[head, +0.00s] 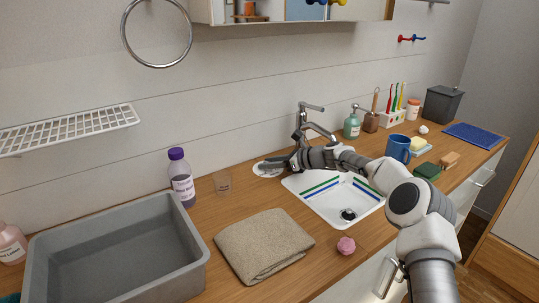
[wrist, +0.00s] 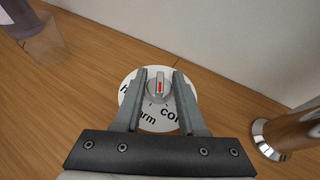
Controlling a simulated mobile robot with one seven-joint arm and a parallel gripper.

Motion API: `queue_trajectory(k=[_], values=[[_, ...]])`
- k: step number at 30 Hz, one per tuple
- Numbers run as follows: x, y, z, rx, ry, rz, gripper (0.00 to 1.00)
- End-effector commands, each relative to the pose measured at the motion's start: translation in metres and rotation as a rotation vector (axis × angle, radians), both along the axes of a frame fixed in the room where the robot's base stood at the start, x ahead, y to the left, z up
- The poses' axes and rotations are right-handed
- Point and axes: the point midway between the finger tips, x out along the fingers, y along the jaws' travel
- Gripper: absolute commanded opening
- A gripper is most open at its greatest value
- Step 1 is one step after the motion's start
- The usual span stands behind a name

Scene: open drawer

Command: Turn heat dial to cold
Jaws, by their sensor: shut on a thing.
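The heat dial is a round white plate (wrist: 150,122) lying on the wooden counter, with a grey knob (wrist: 158,92) at its centre. The plate also shows in the head view (head: 262,171), left of the sink. Partly covered lettering starts with "h" at left, "arm" shows below, and "col" shows at lower right. A red mark on the knob runs roughly up and down in the wrist view; which label it points at is hard to tell. My gripper (wrist: 159,74) is shut on the knob, one finger on each side. Its fingers hide parts of the plate.
The faucet (head: 312,125) and white sink (head: 325,203) are right of the dial. A folded towel (head: 262,245) and grey bin (head: 110,215) lie nearer. The wall is close behind.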

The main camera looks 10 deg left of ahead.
Motion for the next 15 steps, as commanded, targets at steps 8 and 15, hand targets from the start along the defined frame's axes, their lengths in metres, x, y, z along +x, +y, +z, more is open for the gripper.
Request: queue_trajectory(k=[8, 15], values=[[-0.0011, 0.0002, -0.0036, -0.005, 0.004, 0.048, 0.0], [-0.0014, 0.0003, -0.0044, -0.005, 0.003, 0.057, 0.0]])
